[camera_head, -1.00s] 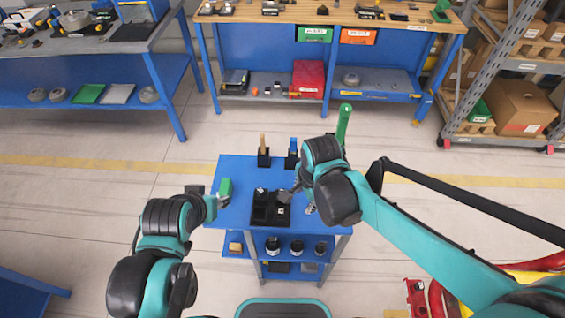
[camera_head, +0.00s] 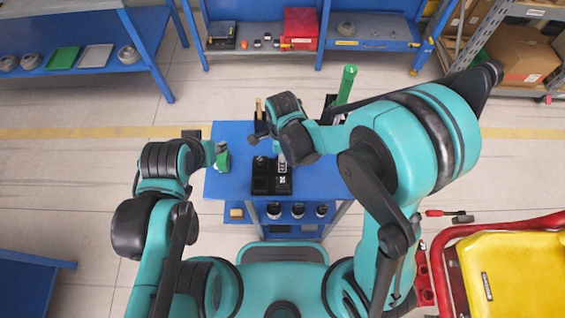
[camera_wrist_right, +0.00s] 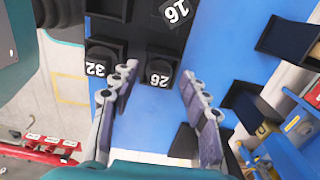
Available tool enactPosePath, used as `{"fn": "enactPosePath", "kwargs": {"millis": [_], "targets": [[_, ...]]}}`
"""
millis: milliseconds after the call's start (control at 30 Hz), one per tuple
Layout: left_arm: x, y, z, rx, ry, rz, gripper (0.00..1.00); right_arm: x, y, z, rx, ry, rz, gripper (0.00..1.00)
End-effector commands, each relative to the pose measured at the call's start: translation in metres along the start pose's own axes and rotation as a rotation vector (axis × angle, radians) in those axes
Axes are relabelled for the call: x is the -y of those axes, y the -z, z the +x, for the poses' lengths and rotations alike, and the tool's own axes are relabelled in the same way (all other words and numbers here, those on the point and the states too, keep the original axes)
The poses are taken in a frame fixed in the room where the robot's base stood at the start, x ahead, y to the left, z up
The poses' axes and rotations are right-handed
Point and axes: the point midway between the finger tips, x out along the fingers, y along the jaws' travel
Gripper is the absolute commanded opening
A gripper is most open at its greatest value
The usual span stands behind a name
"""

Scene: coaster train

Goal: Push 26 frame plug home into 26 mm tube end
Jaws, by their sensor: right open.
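In the right wrist view, a black plug marked 26 (camera_wrist_right: 160,75) sits at the edge of a black tray (camera_wrist_right: 122,30). My right gripper (camera_wrist_right: 159,70) is open, its fingers on either side of that plug with gaps showing. Plugs marked 32 (camera_wrist_right: 97,66) and 16 (camera_wrist_right: 175,11) are beside it. In the head view the tray (camera_head: 260,187) lies on the blue table, partly under my right gripper (camera_head: 282,162). A green piece (camera_head: 223,160) is at my left gripper (camera_head: 217,150), at the table's left side; its hold is too small to tell. I cannot identify the tube end.
A green upright cylinder (camera_head: 346,84) stands behind the blue table (camera_head: 232,180), near my right arm. Several dark jars (camera_head: 297,210) are on the lower shelf. A blue bench (camera_head: 90,40) is at the far left, and a red-and-yellow cart (camera_head: 520,270) is at the right.

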Motion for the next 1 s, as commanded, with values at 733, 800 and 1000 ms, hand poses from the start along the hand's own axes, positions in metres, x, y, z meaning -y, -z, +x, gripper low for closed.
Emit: {"fn": "enactPosePath", "kwargs": {"millis": [733, 800, 1000], "targets": [[0.000, 0.000, 0.000, 0.000, 0.000, 0.000, 0.40, 0.000, 0.000, 0.000, 0.000, 0.000, 0.000, 0.01], [0.000, 0.001, -0.001, 0.000, 0.000, 0.000, 0.40, 0.000, 0.000, -0.002, 0.000, 0.000, 0.000, 0.01], [0.000, 0.006, -0.008, 0.000, 0.000, 0.000, 0.40, 0.000, 0.000, -0.022, 0.000, 0.000, 0.000, 0.01]]}}
